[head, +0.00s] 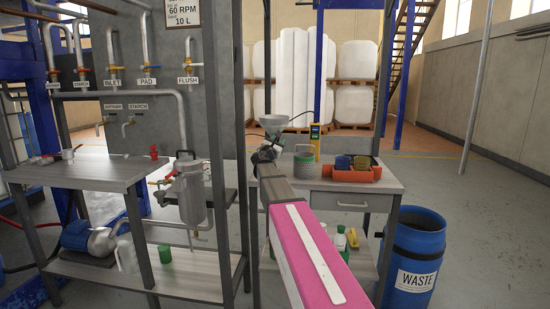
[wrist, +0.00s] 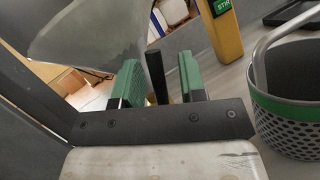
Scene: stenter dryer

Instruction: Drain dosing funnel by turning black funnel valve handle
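The dosing funnel (head: 273,122) is a grey cone near the back left of the workbench in the head view. In the wrist view its translucent cone (wrist: 90,32) fills the upper left and narrows down toward my gripper. The black funnel valve handle (wrist: 157,76) stands upright in the wrist view, with a bit of brass at its foot. My gripper (wrist: 160,82) is open, its two green-padded fingers on either side of the handle, with a visible gap on each side. In the head view my gripper (head: 266,152) is just below the funnel, and the handle cannot be made out.
A perforated basket (wrist: 290,110) with a green band stands close to the right of my gripper. Behind it is a yellow device (wrist: 226,35). A blue waste barrel (head: 415,255) stands at right. A grey post is left of the funnel.

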